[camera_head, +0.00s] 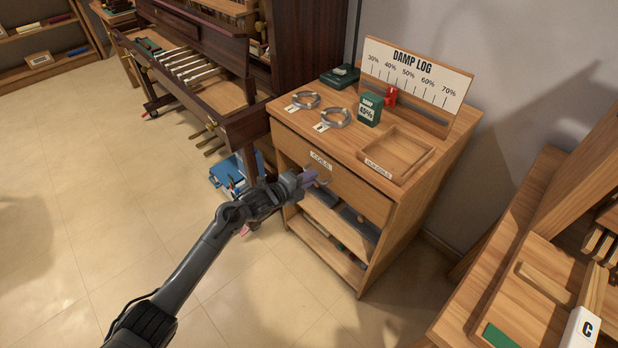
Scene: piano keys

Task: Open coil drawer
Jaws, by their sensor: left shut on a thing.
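The coil drawer (345,187) is the top drawer of a wooden cabinet, under a label reading COILS (320,160). Its front looks about flush with the cabinet. My left gripper (314,180) is at the left part of the drawer front, just below the label. It is shut on the drawer handle (323,182), which is mostly hidden by the fingers. My right gripper is not in view.
On the cabinet top are metal coils (334,118), a green box (369,109), an empty wooden tray (396,152) and a DAMP LOG board (414,78). An open shelf (335,240) lies below the drawer. A piano (200,70) stands left; floor in front is clear.

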